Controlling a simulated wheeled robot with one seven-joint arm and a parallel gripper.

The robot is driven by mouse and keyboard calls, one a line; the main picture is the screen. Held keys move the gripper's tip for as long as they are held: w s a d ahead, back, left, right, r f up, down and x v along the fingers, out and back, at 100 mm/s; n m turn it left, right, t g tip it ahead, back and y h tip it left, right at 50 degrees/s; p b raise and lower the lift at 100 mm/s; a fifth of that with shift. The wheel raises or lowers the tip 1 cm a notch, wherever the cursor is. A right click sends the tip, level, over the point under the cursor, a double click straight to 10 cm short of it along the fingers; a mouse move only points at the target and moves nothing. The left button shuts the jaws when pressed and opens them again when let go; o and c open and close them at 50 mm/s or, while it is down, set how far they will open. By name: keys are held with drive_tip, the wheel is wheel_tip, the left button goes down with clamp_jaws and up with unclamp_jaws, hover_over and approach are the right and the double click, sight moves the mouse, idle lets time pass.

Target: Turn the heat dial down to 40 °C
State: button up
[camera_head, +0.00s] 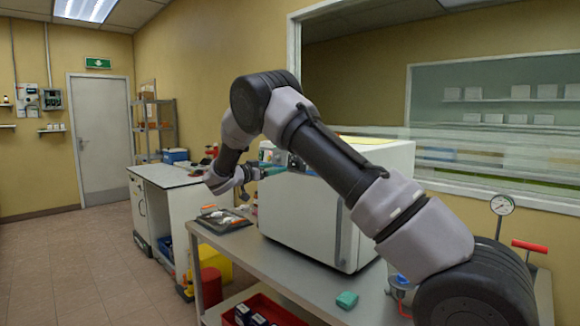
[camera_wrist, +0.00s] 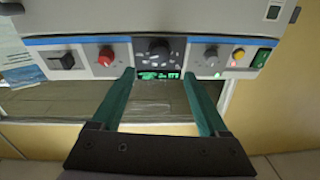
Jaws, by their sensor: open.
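A pale box-shaped instrument (camera_head: 300,215) stands on the grey bench. Its control panel (camera_wrist: 135,60) fills the upper part of the wrist view. A red-capped dial (camera_wrist: 106,56), a larger black dial (camera_wrist: 158,48) with a small green display (camera_wrist: 158,75) below it, and a grey dial with a red mark (camera_wrist: 210,56) sit in a row. The markings are too small to read, so I cannot tell which is the heat dial. My gripper (camera_wrist: 159,74) is open and empty, its green fingers pointing at the panel below the black dial. In the head view my gripper (camera_head: 268,171) is at the instrument's left front.
The panel also has a black switch (camera_wrist: 62,61), a yellow button (camera_wrist: 238,54) and a green switch (camera_wrist: 261,57). A dark tray (camera_head: 222,220) lies on the bench left of the instrument. A pressure gauge (camera_head: 502,204) and a green block (camera_head: 347,300) are on the right.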

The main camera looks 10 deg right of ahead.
drive_tip(key=x, duration=0.9)
clamp_jaws()
